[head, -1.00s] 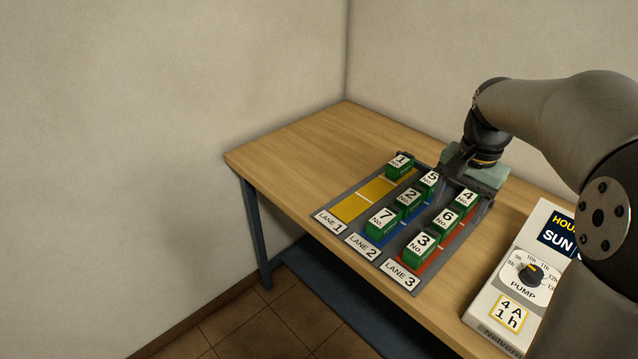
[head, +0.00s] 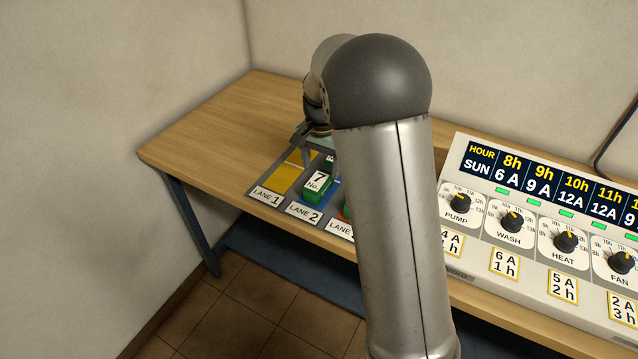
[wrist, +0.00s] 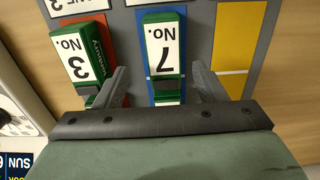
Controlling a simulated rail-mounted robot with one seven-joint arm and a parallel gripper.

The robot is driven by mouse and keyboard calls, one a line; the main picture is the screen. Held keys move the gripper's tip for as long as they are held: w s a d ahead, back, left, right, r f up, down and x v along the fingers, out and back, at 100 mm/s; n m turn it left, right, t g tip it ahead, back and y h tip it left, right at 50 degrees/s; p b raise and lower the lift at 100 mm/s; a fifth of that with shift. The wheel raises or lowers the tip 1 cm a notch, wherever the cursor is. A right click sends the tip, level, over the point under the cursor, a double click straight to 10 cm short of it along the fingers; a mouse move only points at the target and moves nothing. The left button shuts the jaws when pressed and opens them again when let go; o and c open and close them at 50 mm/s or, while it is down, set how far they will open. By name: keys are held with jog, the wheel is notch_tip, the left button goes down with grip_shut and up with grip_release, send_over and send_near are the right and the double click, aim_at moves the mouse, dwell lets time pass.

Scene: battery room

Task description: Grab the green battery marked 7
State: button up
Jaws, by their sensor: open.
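The green battery marked 7 (head: 318,186) stands at the front of the blue lane 2, with its white label up. In the wrist view the battery marked 7 (wrist: 163,58) lies ahead of my gripper (wrist: 160,82), roughly between its two spread fingers. My gripper is open and holds nothing. In the head view my gripper (head: 313,147) is above the lanes, behind battery 7 and partly hidden by my arm. I cannot tell whether a finger touches the battery.
A green battery marked 3 (wrist: 78,62) stands on the red lane, close beside one finger. The yellow lane 1 (head: 283,180) looks bare at its front. A control panel (head: 540,215) stands on the table to the right. My arm hides the rest of lane 3.

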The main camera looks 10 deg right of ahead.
aim_at(319, 178)
jog(key=shift+w+a+f+p, duration=0.1)
jog(key=shift+f+p, duration=0.25)
jog(key=shift+f, duration=1.05)
jog(key=shift+w+a+f+p, duration=0.1)
jog(key=shift+f+p, duration=0.2)
jog(key=shift+f, duration=1.1)
grip_shut()
